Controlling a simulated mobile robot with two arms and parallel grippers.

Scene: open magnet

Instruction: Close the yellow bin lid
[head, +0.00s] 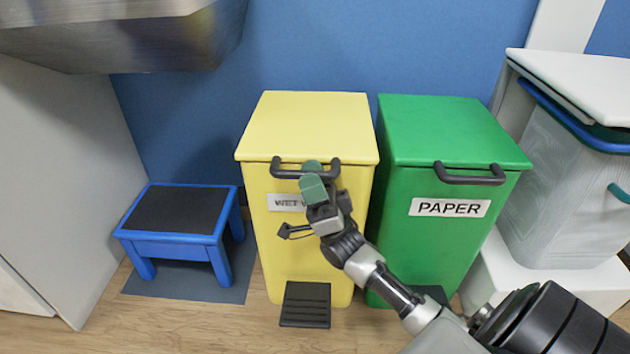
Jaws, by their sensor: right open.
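The yellow bin (268,240) stands on the floor in the middle of the head view. Its flat yellow lid (308,120) lies down over the top of the bin. A dark handle (290,173) sits at the lid's front edge. My right gripper (313,178) is open, with green fingertips at the handle; whether they touch it I cannot tell. The gripper and wrist hide part of the bin's front and its white label (284,202). A black pedal (305,304) is at the bin's foot. My left gripper is not in view.
A green bin (440,235) labelled PAPER stands close at the right. A blue step stool (183,230) stands on a mat at the left. A metal box-like fixture (130,40) hangs at upper left. A pale bin (565,190) is at far right.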

